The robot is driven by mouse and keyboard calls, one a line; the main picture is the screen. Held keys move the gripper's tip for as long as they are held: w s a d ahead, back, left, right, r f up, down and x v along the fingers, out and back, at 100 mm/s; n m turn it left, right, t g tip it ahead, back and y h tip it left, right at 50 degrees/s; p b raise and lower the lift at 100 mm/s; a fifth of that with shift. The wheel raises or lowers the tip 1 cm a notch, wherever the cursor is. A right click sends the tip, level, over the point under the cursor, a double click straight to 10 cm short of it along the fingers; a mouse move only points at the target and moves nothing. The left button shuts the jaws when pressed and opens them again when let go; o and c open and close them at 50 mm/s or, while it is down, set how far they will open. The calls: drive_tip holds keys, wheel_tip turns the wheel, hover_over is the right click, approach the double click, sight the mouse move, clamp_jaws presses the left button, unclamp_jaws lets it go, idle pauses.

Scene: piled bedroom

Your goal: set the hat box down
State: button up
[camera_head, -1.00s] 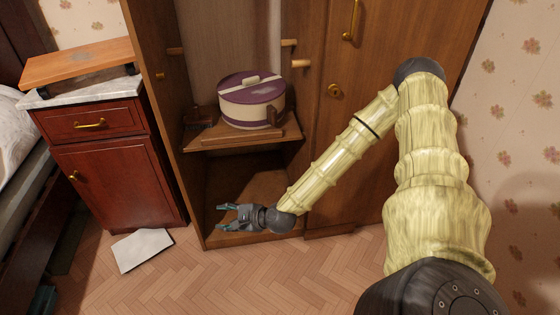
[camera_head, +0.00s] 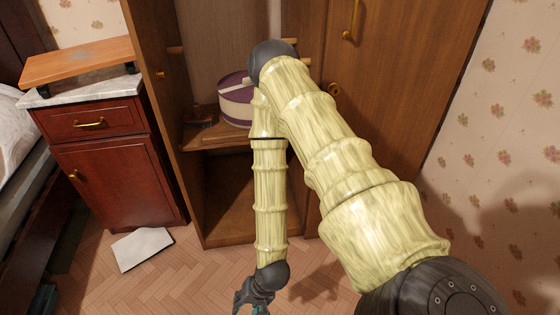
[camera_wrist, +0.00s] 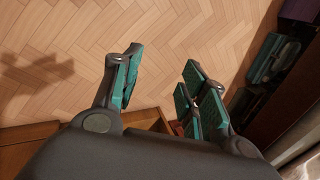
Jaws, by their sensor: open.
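The hat box (camera_head: 236,106), round and purple with a cream band, rests upright on the wardrobe shelf (camera_head: 205,136) in the head view. My arm hides its right part. My gripper (camera_head: 256,307) hangs low over the floor in front of the wardrobe, well away from the hat box and partly cut off by the bottom edge. In the wrist view my gripper (camera_wrist: 165,85) has its teal-padded fingers spread, with only floor showing between them. The hat box is not clear in the wrist view.
The open wardrobe compartment under the shelf (camera_head: 235,195) looks empty. A red nightstand (camera_head: 120,170) with a wooden board (camera_head: 80,62) on top stands left. A white sheet (camera_head: 142,249) lies on the parquet floor. The closed wardrobe door (camera_head: 390,110) is on the right.

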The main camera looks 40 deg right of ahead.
drive_tip(key=s+d+n+g+h, duration=0.2)
drive_tip(key=s+d+n+h, duration=0.1)
drive_tip(key=s+n, duration=0.5)
drive_tip(key=shift+s+d+f+g+h, duration=0.3)
drive_tip(key=shift+s+d+f, duration=0.15)
drive_tip(key=shift+s+d, duration=0.4)
drive_tip(key=shift+d, duration=0.1)
